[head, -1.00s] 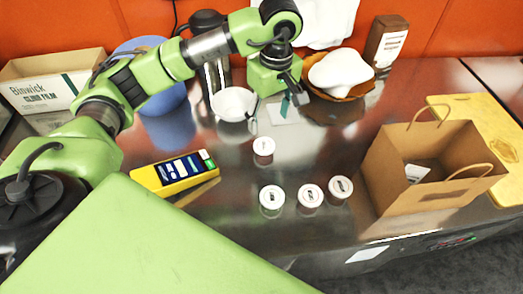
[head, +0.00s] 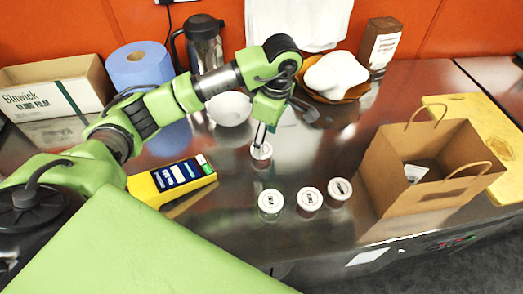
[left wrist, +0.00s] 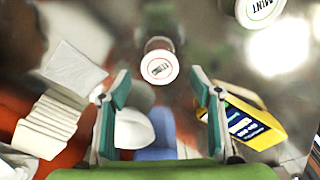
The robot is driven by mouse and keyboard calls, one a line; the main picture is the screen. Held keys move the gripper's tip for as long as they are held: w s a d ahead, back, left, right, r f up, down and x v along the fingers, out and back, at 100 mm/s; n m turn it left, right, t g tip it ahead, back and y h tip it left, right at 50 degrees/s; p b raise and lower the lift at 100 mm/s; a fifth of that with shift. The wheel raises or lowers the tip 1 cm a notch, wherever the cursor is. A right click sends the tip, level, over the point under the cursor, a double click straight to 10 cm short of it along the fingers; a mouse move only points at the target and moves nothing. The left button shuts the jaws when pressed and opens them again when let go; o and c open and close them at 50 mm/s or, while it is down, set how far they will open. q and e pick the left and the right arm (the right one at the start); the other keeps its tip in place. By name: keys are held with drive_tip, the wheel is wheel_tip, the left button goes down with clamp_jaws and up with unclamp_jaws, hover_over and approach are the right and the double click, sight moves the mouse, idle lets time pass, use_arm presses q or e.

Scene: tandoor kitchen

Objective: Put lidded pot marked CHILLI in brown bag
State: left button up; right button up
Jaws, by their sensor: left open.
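A small white lidded pot (head: 261,153) stands alone on the steel counter. In the left wrist view this pot (left wrist: 160,69) has an upside-down label that seems to read CHILLI, though it is blurred. My left gripper (head: 262,133) is just above it, pointing down. Its two open fingers (left wrist: 161,95) lie either side of the pot's line in the wrist view, with the pot apart from them. The brown bag (head: 400,185) stands open and upright at the right, handles up, with a white label inside. My right gripper is not in view.
Three similar pots (head: 271,203) (head: 309,200) (head: 339,191) stand in a row nearer me; one pot (left wrist: 258,8) reads MINT. A yellow device (head: 172,181) lies left, a white bowl (head: 230,110) behind. A yellow board (head: 490,125) lies beyond the bag.

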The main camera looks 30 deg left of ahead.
use_arm(q)
drive_tip(key=f+p, duration=0.1)
drive_tip(key=f, duration=0.1)
drive_tip(key=a+f+p, duration=0.1)
drive_tip(key=f, duration=0.2)
drive_tip(key=shift+a+f, duration=0.1)
drive_tip(key=shift+f, duration=0.25)
drive_tip(key=c, duration=1.2)
drive_tip(key=shift+o, duration=0.2)
drive_tip(key=shift+r, duration=0.15)
drive_tip(key=shift+r, duration=0.15)
wheel_tip(320, 180, up, 2)
drive_tip(key=shift+w+b, duration=0.1)
drive_tip(key=shift+b, duration=0.75)
drive_tip(key=s+d+r+b, duration=0.2)
drive_tip(key=s+d+r, duration=0.4)
drive_tip(key=s+r, duration=0.4)
drive_tip(key=shift+s+d+r, duration=0.25)
drive_tip(key=shift+s+r, duration=0.05)
drive_tip(key=shift+s, duration=0.95)
